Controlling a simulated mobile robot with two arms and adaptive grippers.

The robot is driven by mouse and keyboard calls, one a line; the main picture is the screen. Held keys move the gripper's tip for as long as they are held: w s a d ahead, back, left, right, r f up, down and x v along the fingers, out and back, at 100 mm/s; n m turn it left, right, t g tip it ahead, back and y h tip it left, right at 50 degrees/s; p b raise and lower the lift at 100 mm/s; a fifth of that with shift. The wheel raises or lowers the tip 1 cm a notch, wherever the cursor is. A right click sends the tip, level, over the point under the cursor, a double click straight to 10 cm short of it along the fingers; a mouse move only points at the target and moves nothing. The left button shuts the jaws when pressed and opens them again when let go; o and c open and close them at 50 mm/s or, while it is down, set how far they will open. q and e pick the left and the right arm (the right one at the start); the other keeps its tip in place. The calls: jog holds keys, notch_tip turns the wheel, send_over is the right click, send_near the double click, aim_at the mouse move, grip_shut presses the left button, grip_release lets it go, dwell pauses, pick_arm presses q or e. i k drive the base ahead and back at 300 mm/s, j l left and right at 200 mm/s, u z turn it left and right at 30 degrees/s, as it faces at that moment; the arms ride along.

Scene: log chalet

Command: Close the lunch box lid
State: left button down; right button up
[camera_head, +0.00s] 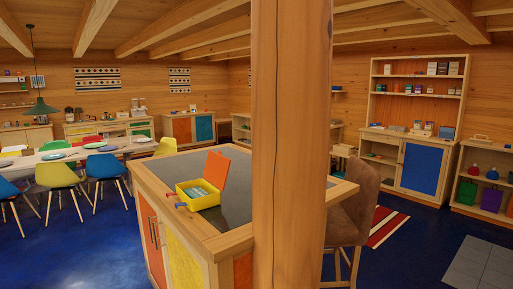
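The lunch box (200,202) is a yellow open-topped box on the dark top of a wooden island, left of the middle in the head view. Its orange lid (216,170) stands raised along the back right side of the box, tilted up. Pale grey-blue contents (197,191) show inside. Small red and blue pieces stick out at the box's left side; I cannot tell what they are. Neither of my grippers is in view.
A thick wooden post (290,150) stands in front of me and hides part of the island (247,205). A brown chair (352,215) is at the island's right. A dining table (95,151) with coloured chairs is at left.

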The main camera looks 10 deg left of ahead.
aim_at(217, 166)
jog(key=i+j+z, duration=0.25)
jog(key=j, duration=0.45)
jog(key=j+z, duration=0.25)
jog(key=j, duration=0.5)
jog(key=j+z, duration=0.3)
jog(key=j, duration=0.45)
jog(key=i, duration=0.05)
